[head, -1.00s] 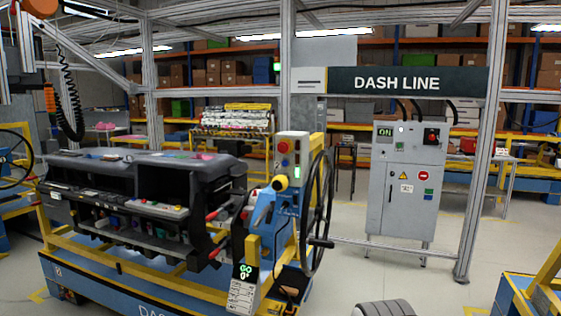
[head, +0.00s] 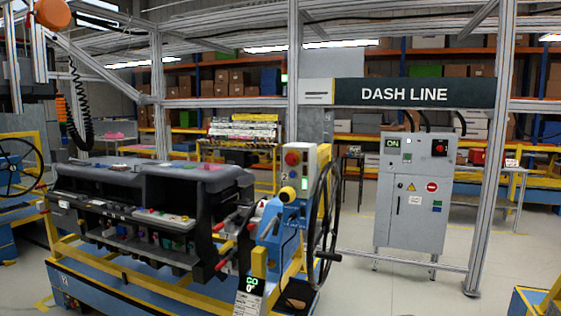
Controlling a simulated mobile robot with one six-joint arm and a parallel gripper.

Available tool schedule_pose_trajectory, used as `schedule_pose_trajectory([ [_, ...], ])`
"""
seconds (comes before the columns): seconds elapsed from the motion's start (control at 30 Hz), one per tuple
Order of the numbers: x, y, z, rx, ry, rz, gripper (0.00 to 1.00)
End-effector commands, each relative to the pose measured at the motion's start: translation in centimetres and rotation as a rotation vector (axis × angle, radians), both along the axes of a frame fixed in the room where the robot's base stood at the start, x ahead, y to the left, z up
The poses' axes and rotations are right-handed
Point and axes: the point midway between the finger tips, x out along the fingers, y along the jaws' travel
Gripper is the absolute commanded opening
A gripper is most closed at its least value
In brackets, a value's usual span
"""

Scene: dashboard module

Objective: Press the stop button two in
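A red round button (head: 291,159) sits on the upper front of a small grey-white control box (head: 306,165), with a green light below and to its right. The box stands at the right end of the dashboard carriage. A second red button or knob (head: 440,147) sits on a dark square at the upper right of the grey cabinet (head: 414,200), beside a green "ON" display (head: 392,143). Which of the two is the stop button is not labelled legibly. How far either is pressed is too small to tell. My gripper is not in view.
The dashboard module (head: 150,200) rests on a blue and yellow carriage. A large black handwheel (head: 328,215) stands right of the control box. A grey frame post (head: 490,170) stands right of the cabinet. The floor (head: 400,290) in front of the cabinet is clear.

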Motion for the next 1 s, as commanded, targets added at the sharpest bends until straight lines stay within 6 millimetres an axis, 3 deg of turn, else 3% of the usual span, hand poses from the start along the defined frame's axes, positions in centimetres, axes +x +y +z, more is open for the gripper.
schedule_pose_trajectory([
  [0.3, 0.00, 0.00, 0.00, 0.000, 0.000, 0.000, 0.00],
  [1.0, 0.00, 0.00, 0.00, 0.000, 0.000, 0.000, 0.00],
])
